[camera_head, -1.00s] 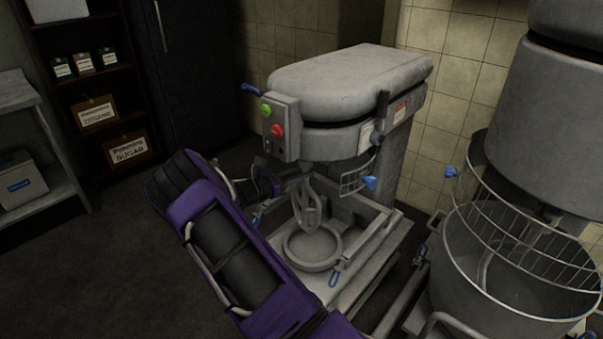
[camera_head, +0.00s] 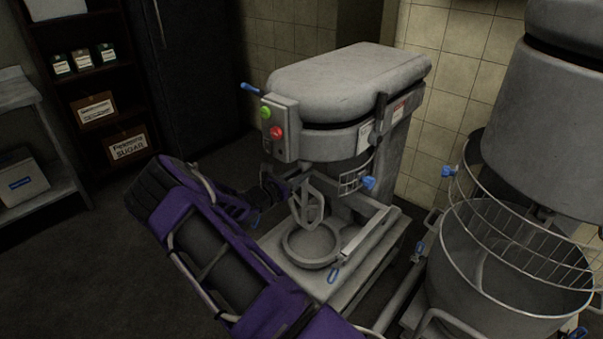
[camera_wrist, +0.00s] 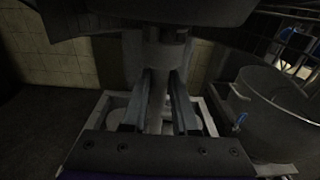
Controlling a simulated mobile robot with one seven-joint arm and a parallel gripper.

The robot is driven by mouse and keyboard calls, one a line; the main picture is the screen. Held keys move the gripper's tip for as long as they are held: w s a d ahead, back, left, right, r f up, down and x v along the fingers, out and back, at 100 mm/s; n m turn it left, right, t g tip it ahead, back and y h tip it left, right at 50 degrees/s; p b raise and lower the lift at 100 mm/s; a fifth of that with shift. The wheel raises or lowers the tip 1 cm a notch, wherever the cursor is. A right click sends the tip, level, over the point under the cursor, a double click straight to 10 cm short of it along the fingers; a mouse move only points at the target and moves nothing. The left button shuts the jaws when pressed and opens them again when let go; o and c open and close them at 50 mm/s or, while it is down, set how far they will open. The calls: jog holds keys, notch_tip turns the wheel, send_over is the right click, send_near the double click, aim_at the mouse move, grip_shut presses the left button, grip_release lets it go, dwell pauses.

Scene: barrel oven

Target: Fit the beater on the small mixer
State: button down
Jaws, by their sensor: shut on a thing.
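The small mixer (camera_head: 345,85) has a grey rounded head with a green and a red button on its front box. The beater (camera_head: 312,203) is a grey open-loop paddle, hanging roughly upright under the mixer head, above the round bowl ring (camera_head: 312,262) of the base. My gripper (camera_head: 290,186) comes in from the left and is shut on the beater's upper part. In the wrist view its two fingers (camera_wrist: 162,105) flank the beater's shaft (camera_wrist: 155,112), just below the mixer head. I cannot tell whether the shaft touches the mixer's socket.
A large mixer (camera_head: 545,110) with a wire guard (camera_head: 515,235) and a steel bowl (camera_head: 505,285) stands close on the right. A shelf (camera_head: 105,120) stands back left; open floor lies left.

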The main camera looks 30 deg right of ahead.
aim_at(302, 184)
jog(key=shift+f+b, duration=1.4)
jog(key=shift+f, duration=1)
jog(key=p+v, duration=0.3)
jog(key=v, duration=1.3)
jog(key=shift+f, duration=0.35)
